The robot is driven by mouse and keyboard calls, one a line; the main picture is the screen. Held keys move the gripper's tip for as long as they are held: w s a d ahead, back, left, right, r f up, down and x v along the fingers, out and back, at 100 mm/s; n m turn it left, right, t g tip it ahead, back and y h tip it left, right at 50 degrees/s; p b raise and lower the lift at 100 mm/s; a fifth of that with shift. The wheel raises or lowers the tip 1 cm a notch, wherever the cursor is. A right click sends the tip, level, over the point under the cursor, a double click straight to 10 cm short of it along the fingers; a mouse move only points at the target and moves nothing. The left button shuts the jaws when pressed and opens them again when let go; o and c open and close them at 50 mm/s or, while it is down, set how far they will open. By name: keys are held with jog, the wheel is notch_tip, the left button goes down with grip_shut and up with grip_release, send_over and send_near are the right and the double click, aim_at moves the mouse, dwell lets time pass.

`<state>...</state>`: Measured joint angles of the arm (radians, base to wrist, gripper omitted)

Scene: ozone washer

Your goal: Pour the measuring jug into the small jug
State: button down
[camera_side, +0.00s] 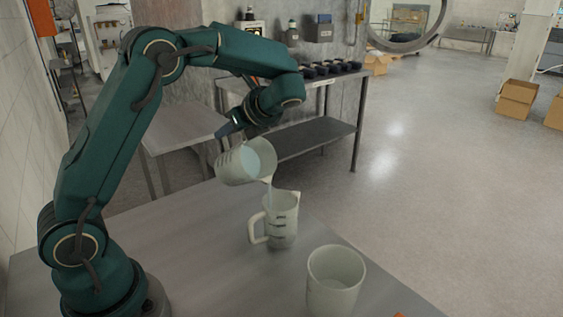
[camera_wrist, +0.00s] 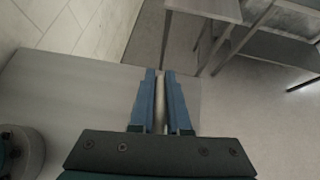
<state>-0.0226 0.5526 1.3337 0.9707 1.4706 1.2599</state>
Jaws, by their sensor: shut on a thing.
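My gripper (camera_side: 230,132) is above the table, shut on the measuring jug (camera_side: 232,167). This pale jug is tipped far over to the right, with light blue liquid at its mouth. A thin pale stream (camera_side: 269,194) runs from its lip down toward the small jug (camera_side: 283,224). The small jug stands upright on the table just below and to the right, with a handle on its left and dark marks on its side. The jugs look apart. In the wrist view my blue fingers (camera_wrist: 160,100) are close together on a narrow pale strip; the jug's body is hidden there.
A pale open beaker (camera_side: 336,290) stands upright at the table's front right. A bit of something orange (camera_side: 400,315) shows at the bottom edge. The grey table (camera_side: 190,235) is bare left of the small jug. A side bench (camera_side: 185,125) stands behind.

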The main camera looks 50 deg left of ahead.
jog(key=shift+d+r+y+p, duration=0.5)
jog(key=shift+r+y+p, duration=0.1)
jog(key=shift+r, duration=0.2)
dwell(2.2)
